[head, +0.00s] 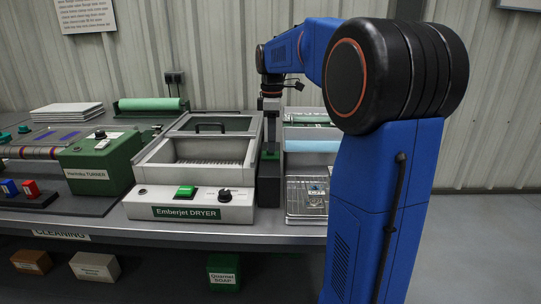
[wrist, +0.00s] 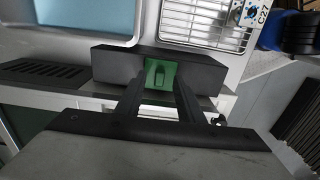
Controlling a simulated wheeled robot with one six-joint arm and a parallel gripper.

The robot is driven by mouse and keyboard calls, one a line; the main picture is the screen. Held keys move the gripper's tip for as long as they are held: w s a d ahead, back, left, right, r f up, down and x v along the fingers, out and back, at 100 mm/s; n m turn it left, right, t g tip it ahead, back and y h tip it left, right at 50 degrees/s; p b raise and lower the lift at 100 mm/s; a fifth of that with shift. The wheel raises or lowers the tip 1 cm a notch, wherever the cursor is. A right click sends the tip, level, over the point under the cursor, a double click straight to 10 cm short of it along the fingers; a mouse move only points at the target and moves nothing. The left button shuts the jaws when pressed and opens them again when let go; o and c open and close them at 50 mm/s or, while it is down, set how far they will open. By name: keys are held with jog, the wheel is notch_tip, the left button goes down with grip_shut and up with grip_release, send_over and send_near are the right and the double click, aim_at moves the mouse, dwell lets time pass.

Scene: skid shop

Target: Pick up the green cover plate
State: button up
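The green cover plate (wrist: 161,76) shows in the wrist view as a small green piece with a dark raised part, set against a dark grey block (wrist: 112,68). In the head view a green patch (head: 270,154) shows on the dark block, right of the dryer. My gripper (wrist: 160,82) points at the plate, with its two dark fingers apart on either side of it. I cannot see clear contact between fingers and plate. In the head view my gripper (head: 271,140) points down over the block, and its fingertips are hard to make out.
The Emberjet dryer (head: 190,197) stands close left of the block. A wire rack (head: 306,208) with a tagged part stands close right; it also shows in the wrist view (wrist: 205,25). A green turner box (head: 100,165) is further left. A wall stands behind the bench.

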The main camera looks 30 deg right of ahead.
jog(key=shift+f, duration=0.9)
grip_shut()
